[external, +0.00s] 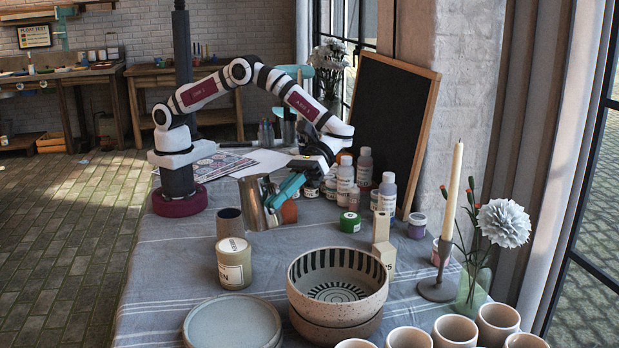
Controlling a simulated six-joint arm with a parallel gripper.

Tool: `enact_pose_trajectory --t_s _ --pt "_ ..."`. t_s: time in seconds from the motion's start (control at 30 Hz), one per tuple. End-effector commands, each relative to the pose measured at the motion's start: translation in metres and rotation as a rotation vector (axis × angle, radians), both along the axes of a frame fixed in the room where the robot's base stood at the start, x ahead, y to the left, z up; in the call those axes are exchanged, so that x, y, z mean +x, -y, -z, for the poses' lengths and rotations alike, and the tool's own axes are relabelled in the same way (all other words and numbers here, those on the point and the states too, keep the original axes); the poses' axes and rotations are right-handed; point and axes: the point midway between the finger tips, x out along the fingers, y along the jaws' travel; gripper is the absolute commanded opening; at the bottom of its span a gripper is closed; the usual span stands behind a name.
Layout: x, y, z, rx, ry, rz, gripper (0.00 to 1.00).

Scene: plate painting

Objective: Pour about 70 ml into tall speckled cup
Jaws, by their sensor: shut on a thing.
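My gripper (277,201), with teal fingers, is shut on a shiny metal pitcher (256,206). The pitcher appears to be held just above the table and a little tilted. No stream of liquid shows, and its inside is hidden. I cannot tell whether the pitcher's rim is over the cup or how full the cup is.
A labelled candle jar (234,264) stands in front of the grey cup. Speckled bowls (337,315), plates (232,325) and several pale cups (455,332) fill the front. Paint bottles (364,168) and a chalkboard (392,125) stand behind. A candlestick (437,289) is at the right.

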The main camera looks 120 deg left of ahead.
Motion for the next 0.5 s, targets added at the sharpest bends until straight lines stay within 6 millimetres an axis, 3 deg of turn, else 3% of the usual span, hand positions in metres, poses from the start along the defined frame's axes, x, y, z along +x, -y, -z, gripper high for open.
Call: enact_pose_trajectory --t_s 0.5 --pt "-0.030 -0.007 -0.021 -0.066 0.269 -0.002 0.00"
